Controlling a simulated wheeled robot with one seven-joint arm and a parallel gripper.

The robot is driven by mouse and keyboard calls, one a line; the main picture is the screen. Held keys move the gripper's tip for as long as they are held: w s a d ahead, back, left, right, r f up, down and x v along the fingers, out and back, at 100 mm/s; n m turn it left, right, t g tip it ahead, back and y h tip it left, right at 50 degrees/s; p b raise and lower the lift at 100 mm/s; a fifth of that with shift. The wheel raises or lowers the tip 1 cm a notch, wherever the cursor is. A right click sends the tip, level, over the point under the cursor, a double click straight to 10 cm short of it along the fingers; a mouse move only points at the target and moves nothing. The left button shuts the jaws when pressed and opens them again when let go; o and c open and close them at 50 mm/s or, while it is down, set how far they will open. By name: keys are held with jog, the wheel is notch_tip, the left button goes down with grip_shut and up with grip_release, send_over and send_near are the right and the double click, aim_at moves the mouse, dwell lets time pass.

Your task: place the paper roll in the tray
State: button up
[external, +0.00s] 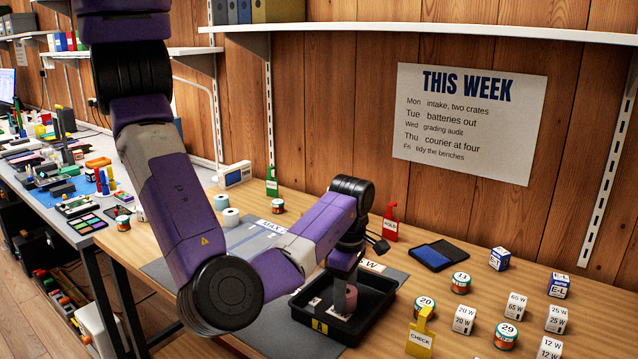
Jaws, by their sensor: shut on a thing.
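My gripper (349,294) points down into a black tray (306,322) with a yellow label on its front wall. It is shut on a dull pink roll (343,304), which I take for the paper roll. The roll is inside the tray's walls, low down. The gripper and shadow hide part of it, and I cannot tell whether it touches the tray floor. Pale pieces that look like labels show beside it in the tray.
A yellow CHECK tag (421,335), a red HOLD tag (391,222), a dark blue pad (438,255) and several numbered tins and cubes stand right of the tray.

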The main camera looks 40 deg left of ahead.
jog(key=shift+f, duration=0.15)
jog(key=o, duration=1.4)
